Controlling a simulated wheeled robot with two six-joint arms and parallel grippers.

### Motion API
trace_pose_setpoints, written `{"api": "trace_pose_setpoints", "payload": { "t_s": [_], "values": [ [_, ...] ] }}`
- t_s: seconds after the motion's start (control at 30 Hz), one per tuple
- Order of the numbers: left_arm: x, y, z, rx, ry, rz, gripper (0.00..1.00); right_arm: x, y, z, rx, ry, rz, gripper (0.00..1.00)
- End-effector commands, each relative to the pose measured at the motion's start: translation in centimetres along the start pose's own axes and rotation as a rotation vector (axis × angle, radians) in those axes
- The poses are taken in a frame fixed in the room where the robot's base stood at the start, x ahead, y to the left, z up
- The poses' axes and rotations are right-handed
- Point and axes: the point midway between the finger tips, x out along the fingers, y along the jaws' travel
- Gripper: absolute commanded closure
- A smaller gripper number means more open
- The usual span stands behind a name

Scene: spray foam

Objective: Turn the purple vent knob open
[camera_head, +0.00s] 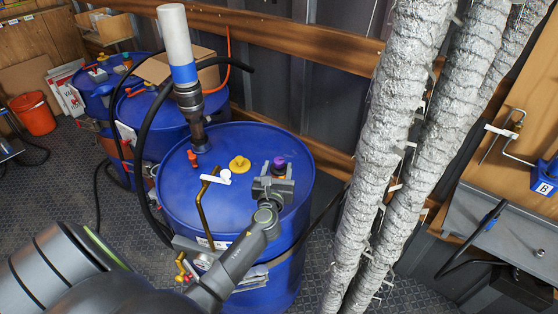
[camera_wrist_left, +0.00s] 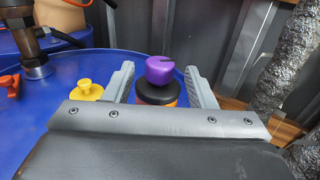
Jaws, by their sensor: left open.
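The purple vent knob (camera_head: 279,162) sits on top of the large blue drum (camera_head: 180,188), near the drum's right side. In the left wrist view the purple knob (camera_wrist_left: 166,70) stands on a black and orange fitting (camera_wrist_left: 157,96). My left gripper (camera_head: 279,168) is open over the drum lid, its fingers on either side of the knob. In the left wrist view the left gripper's fingers (camera_wrist_left: 160,88) are apart, with visible gaps to the knob. The gripper body hides the lower part of the fitting. My right gripper does not show.
A yellow cap (camera_head: 240,164) and a red valve handle (camera_head: 193,158) stand on the lid left of the knob. A tall white and blue pump (camera_head: 178,45) rises behind them. Silver-wrapped pipes (camera_head: 384,130) stand close to the drum's right.

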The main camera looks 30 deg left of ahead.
Motion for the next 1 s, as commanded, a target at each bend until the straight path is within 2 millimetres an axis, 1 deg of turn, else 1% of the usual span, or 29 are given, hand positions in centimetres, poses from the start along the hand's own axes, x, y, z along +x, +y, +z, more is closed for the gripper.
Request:
{"api": "trace_pose_setpoints", "payload": {
  "t_s": [0.03, 0.1, 0.23, 0.4, 0.63, 0.67, 0.9, 0.97, 1.0],
  "values": [
    [0.9, 0.1, 0.1, 0.003, -0.002, 0.001, 0.49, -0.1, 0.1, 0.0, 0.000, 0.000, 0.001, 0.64],
    [1.8, 0.0, 0.0, 0.003, -0.001, 0.000, 0.49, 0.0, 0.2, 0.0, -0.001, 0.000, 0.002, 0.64],
    [2.9, 0.0, 0.0, 0.001, -0.001, 0.000, 0.49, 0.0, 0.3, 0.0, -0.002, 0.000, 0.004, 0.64],
    [3.5, 0.0, 0.0, 0.001, -0.001, 0.000, 0.49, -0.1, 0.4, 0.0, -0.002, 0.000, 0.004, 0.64],
    [3.5, 0.0, 0.0, 0.000, 0.000, 0.000, 0.49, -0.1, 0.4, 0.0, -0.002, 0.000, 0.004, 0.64],
    [3.5, 0.0, 0.0, 0.000, 0.000, 0.000, 0.52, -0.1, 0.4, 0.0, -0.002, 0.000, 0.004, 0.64],
    [3.5, 0.0, 0.0, 0.000, 0.000, 0.000, 0.83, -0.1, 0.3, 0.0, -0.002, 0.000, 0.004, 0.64],
    [3.5, 0.0, 0.0, 0.000, 0.000, 0.000, 0.91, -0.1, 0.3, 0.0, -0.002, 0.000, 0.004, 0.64],
    [3.5, 0.0, 0.0, 0.000, 0.000, 0.000, 0.93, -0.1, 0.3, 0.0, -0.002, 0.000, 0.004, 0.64]
  ]
}}
